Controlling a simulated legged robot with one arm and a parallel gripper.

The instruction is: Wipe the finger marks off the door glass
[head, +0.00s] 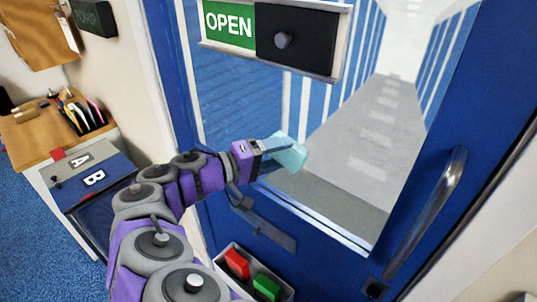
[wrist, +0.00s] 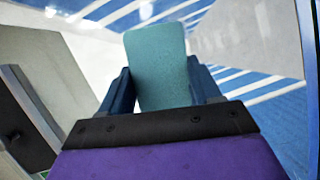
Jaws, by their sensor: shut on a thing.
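The door glass (head: 345,135) is a tall pane in a blue door, with a corridor and blue-and-white stripes visible through it. My gripper (head: 272,153) is in front of the pane's lower left part. It is shut on a light teal cloth or pad (head: 289,152). In the wrist view the teal pad (wrist: 158,65) stands between the two dark blue fingers, with the glass behind it. I cannot tell whether the pad touches the glass. I cannot make out finger marks in either view.
An OPEN sign with a dark slider (head: 293,40) crosses the upper glass. A metal door handle (head: 428,212) is at right. A tray with red and green blocks (head: 225,262) sits low by the door. A desk (head: 28,135) and a cabinet labelled A and B (head: 115,168) stand left.

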